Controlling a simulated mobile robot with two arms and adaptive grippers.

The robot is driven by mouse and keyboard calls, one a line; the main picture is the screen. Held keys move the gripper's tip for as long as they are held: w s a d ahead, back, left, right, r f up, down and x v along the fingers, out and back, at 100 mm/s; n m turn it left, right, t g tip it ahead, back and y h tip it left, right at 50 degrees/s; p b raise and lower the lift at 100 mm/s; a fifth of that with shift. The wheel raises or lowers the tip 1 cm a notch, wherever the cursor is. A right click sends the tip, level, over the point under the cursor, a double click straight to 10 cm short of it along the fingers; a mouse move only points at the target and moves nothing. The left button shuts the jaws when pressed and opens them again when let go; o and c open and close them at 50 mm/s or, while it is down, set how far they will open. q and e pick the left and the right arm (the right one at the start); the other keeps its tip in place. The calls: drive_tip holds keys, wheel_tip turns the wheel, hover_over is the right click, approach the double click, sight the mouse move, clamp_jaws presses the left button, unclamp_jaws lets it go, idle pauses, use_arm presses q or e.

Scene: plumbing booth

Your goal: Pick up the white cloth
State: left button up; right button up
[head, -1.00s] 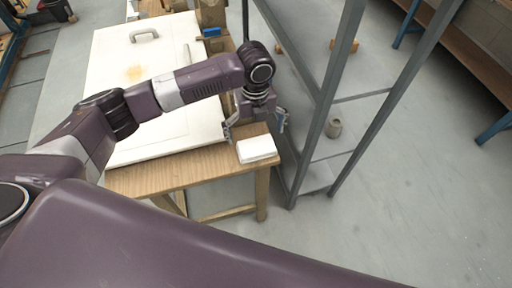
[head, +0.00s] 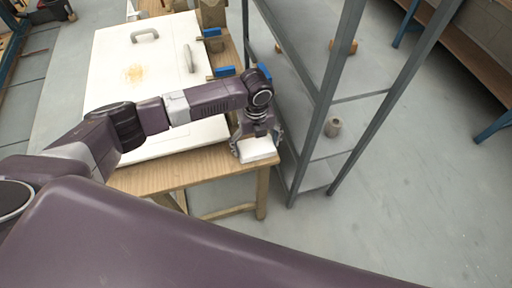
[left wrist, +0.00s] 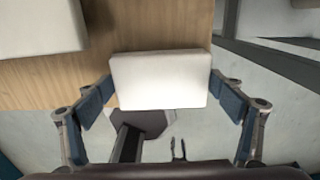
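The white cloth (head: 258,151) is a folded, block-like pad at the near right corner of the wooden table. In the left wrist view the cloth (left wrist: 160,80) lies flat at the table edge, between the fingers. My left gripper (head: 257,143) is right over the cloth with its fingers spread to either side. My right gripper is not in view.
The wooden table (head: 180,168) carries a white door panel (head: 108,83) with a stain and grey handles (head: 188,58). Blue-ended clamps (head: 224,71) sit at its right edge. A grey metal shelf rack (head: 335,90) stands close to the right.

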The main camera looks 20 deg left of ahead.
sight(256, 146)
use_arm(q)
drive_tip(key=c, duration=0.3)
drive_tip(key=shift+r, duration=0.1)
drive_tip(key=shift+r, duration=0.25)
wheel_tip(256, 146, up, 19)
drive_tip(key=shift+r+b, duration=0.2)
drive_tip(key=shift+b, duration=0.75)
